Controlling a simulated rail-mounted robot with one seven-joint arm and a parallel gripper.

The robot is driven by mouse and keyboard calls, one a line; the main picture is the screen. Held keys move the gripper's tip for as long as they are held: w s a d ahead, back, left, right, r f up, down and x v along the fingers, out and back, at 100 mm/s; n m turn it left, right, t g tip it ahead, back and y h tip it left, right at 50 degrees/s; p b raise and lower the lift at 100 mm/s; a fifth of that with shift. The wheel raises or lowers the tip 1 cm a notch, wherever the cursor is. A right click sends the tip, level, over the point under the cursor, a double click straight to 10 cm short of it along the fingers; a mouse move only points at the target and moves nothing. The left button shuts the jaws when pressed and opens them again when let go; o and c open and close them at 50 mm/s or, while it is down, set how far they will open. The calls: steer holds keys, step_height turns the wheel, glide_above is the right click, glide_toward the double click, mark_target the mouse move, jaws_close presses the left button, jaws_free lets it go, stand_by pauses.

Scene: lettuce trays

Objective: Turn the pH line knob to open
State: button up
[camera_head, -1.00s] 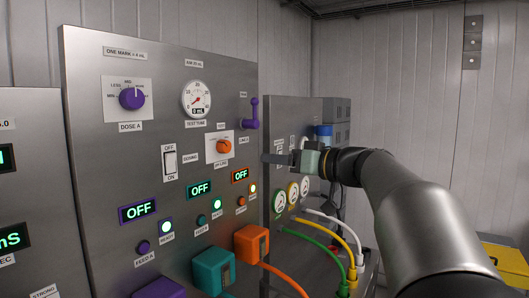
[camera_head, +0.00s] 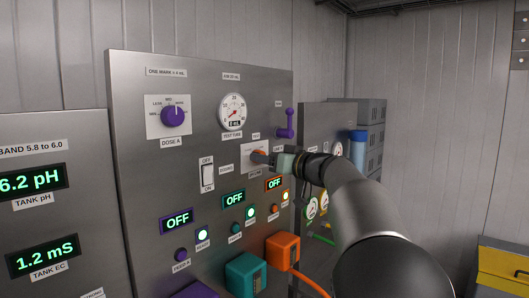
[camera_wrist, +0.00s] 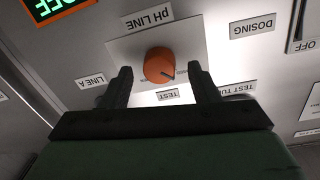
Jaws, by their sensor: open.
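The orange pH line knob (camera_wrist: 158,66) sits on a pale plate labelled "pH LINE" in the wrist view, which shows the panel upside down. Its dark pointer mark faces right and slightly down there. My gripper (camera_wrist: 161,74) is open, with one finger on each side of the knob and a visible gap to both. I cannot tell how deep the fingers reach. In the head view my gripper (camera_head: 264,158) is at the knob plate and hides most of the knob (camera_head: 258,153).
The purple Dose A knob (camera_head: 173,116), a gauge (camera_head: 232,111) and a purple lever (camera_head: 286,123) are on the same steel panel. A white switch (camera_head: 207,174) is left of the knob. Orange (camera_head: 283,250) and teal (camera_head: 246,274) boxes protrude below.

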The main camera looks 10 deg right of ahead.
steer(key=shift+w+a, duration=0.4)
steer(key=shift+w, duration=0.15)
steer(key=c, duration=1)
steer(key=shift+o, duration=0.2)
steer(key=shift+d+f, duration=0.1)
steer(key=m+g, duration=0.1)
steer(key=m, duration=1.6)
steer(key=shift+w, duration=0.1)
